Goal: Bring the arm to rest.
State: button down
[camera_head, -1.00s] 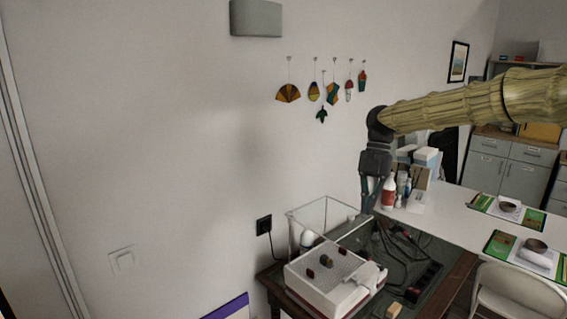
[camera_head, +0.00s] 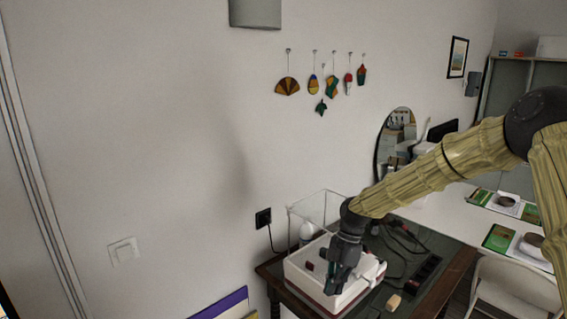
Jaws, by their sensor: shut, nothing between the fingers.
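My arm (camera_head: 430,172) reaches in from the right, its sleeved links sloping down to the left. My gripper (camera_head: 334,284) points down, shut and empty, in front of or over the white box (camera_head: 297,272) with a perforated top on the dark wooden table. I cannot tell whether the fingertips touch the box. The gripper hides part of the box top and the small dark pieces on it.
Cables (camera_head: 398,246), a power strip (camera_head: 428,268) and a small wooden block (camera_head: 393,302) lie on the table to the right. A white table (camera_head: 453,218) and a folding chair (camera_head: 513,290) are further right.

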jog(key=s+a+f+m+t+b, duration=0.1)
jog(key=s+f+m, duration=0.5)
jog(key=s+f, duration=0.6)
jog(key=s+a+f+m+b, duration=0.15)
jog(key=s+f+m, duration=0.6)
jog(key=f, duration=0.75)
jog(key=s+d+f+m+h, duration=0.1)
jog(key=s+d+f+m, duration=0.1)
jog(key=s, duration=0.6)
jog(key=s+d+f+m+t+h+b, duration=0.1)
jog(key=s+d+f+m, duration=0.2)
jog(key=s+d+m, duration=0.2)
jog(key=s+d+f+m+t+b, duration=0.1)
jog(key=s+d+f+m, duration=0.2)
jog(key=s, duration=0.8)
jog(key=shift+s+d+h, duration=0.2)
jog(key=shift+d+h, duration=0.15)
jog(key=shift+h, duration=0.05)
jog(key=shift+m, duration=0.25)
